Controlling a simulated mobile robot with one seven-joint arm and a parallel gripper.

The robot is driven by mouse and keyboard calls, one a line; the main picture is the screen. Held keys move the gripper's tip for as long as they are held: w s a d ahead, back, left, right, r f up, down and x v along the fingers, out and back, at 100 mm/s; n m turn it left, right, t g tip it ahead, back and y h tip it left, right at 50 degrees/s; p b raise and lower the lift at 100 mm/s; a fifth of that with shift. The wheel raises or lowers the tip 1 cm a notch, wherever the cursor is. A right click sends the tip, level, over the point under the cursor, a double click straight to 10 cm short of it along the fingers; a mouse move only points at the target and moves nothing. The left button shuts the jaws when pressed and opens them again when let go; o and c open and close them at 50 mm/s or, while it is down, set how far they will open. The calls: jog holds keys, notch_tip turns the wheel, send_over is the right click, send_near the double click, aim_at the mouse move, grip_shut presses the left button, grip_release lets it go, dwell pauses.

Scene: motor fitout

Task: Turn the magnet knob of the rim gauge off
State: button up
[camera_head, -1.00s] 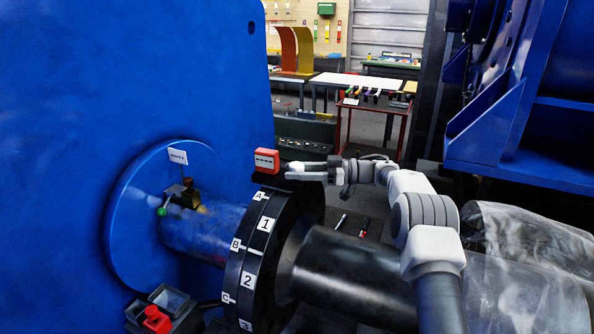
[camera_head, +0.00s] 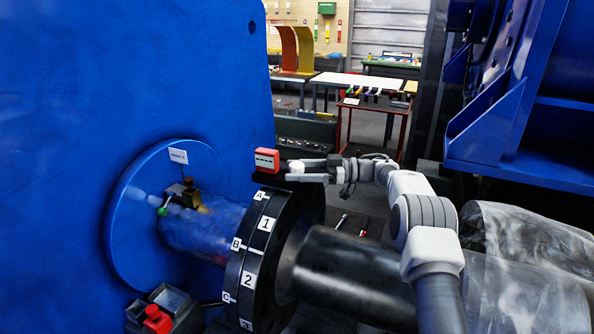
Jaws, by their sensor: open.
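The rim gauge, a red box with a pale display (camera_head: 267,160), sits on a dark base at the top of the black coupling flange (camera_head: 284,228). My gripper (camera_head: 289,170) is just to the right of the gauge, pointing left at it. Its two fingers are apart, one above the other, and nothing shows between them. The magnet knob cannot be made out; it is too small or hidden near the fingertips. I cannot tell whether the fingers touch the gauge base.
A thick dark shaft (camera_head: 345,275) runs right from the flange, under my arm. The flange carries labels with letters and numbers. A brass-coloured fitting with a green knob (camera_head: 162,212) is at the blue disc. A box with a red button (camera_head: 157,320) stands lower left.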

jog(key=d+b, duration=0.2)
jog(key=d, duration=1)
jog(key=shift+w, duration=0.35)
